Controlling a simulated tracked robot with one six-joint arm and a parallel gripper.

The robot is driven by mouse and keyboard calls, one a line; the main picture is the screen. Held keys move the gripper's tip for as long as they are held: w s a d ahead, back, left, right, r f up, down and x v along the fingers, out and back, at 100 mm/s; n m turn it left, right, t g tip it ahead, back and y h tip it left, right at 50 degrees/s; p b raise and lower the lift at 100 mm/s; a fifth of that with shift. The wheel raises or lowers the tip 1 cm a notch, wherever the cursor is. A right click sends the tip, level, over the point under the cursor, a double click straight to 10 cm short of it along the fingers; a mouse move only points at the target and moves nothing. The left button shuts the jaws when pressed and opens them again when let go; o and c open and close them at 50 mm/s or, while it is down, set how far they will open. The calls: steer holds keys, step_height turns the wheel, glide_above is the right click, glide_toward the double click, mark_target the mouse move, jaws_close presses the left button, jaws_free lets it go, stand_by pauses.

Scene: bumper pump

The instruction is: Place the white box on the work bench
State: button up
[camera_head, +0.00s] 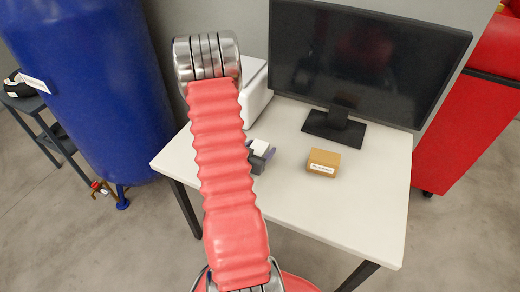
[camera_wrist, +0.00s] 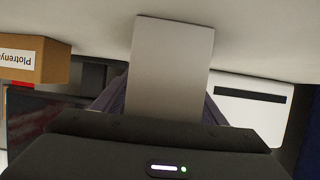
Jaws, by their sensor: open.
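The small white box (camera_head: 262,147) is at the work bench (camera_head: 330,215), left of its middle, partly hidden by my arm and gripper. My gripper (camera_head: 260,157) is open around it. In the wrist view the white box (camera_wrist: 172,62) appears as a pale grey block between the two fingers of my gripper (camera_wrist: 160,108). Its far end meets the pale bench surface in the picture; I cannot tell whether it touches the bench. Its near end is hidden by the gripper body.
A brown labelled box (camera_head: 323,163) stands right of my gripper. A black monitor (camera_head: 365,60) stands behind it, and a larger white device (camera_head: 256,95) is partly behind my arm. A blue tank (camera_head: 90,90) is on the left, a red cabinet (camera_head: 470,120) on the right. The bench front is clear.

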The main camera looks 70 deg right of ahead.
steer(key=v, duration=0.7)
steer(key=shift+a, duration=0.1)
stand_by(0.5)
